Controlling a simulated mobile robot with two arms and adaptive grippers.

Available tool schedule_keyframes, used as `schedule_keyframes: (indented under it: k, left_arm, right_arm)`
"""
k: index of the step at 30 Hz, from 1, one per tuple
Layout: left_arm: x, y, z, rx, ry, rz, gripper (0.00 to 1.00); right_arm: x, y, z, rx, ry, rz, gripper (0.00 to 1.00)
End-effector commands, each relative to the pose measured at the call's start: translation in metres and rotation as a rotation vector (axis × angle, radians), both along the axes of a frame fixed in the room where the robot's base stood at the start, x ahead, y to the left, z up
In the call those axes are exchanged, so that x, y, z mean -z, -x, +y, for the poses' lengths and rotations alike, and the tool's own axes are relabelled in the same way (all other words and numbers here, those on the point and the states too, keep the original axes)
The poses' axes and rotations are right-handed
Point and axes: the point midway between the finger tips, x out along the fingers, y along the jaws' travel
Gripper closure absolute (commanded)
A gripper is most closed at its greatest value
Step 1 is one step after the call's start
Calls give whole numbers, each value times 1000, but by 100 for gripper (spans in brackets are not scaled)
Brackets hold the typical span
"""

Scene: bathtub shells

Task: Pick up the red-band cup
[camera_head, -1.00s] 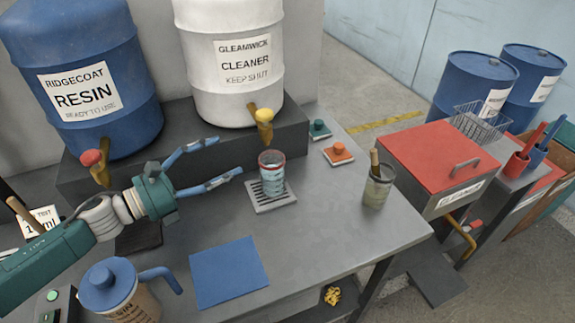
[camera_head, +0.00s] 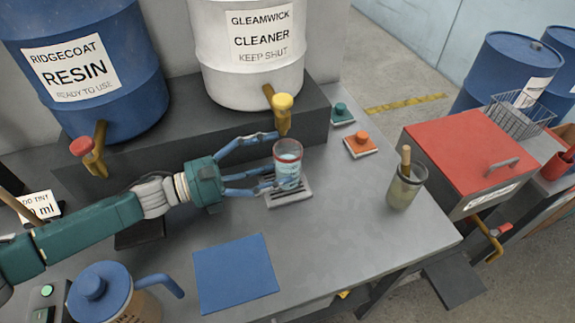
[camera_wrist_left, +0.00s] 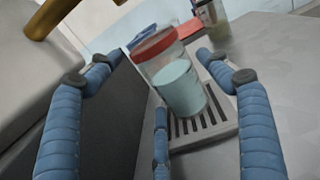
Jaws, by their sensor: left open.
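The red-band cup (camera_head: 287,170) is a clear cup with a red band at its rim and pale blue liquid inside. It stands upright on the slotted drip tray (camera_head: 301,196), below the yellow-handled tap (camera_head: 282,108). My left gripper (camera_head: 281,160) is open, its blue fingers reaching to either side of the cup. In the left wrist view the cup (camera_wrist_left: 180,88) stands between the spread fingers; I cannot tell whether any finger touches it. My right gripper is not in view.
A blue mat (camera_head: 235,272) and a blue-lidded jug (camera_head: 112,297) are at the front. A pot with a wooden handle (camera_head: 404,189) stands to the right. Orange (camera_head: 362,143) and green (camera_head: 342,113) knobs sit behind. The tabletop between mat and pot is clear.

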Motion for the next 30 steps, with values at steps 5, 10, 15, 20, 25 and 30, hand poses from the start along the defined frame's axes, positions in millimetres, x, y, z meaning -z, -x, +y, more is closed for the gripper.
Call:
schedule_keyframes:
  k: [5,10,15,20,25,30]
  left_arm:
    - [0,-9,-24,1,1,-1,22]
    - [3,-11,-28,-1,-2,1,22]
    - [3,-11,-28,-1,-1,0,28]
    - [2,-11,-28,-1,-1,1,60]
    - [2,-11,-28,0,0,0,64]
    - [0,-11,-28,0,1,-1,64]
  right_arm:
    - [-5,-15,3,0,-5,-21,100]
    - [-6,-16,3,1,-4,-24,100]
    - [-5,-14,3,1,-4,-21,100]
    - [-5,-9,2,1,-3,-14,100]
    - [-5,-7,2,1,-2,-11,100]
    - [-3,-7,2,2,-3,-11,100]
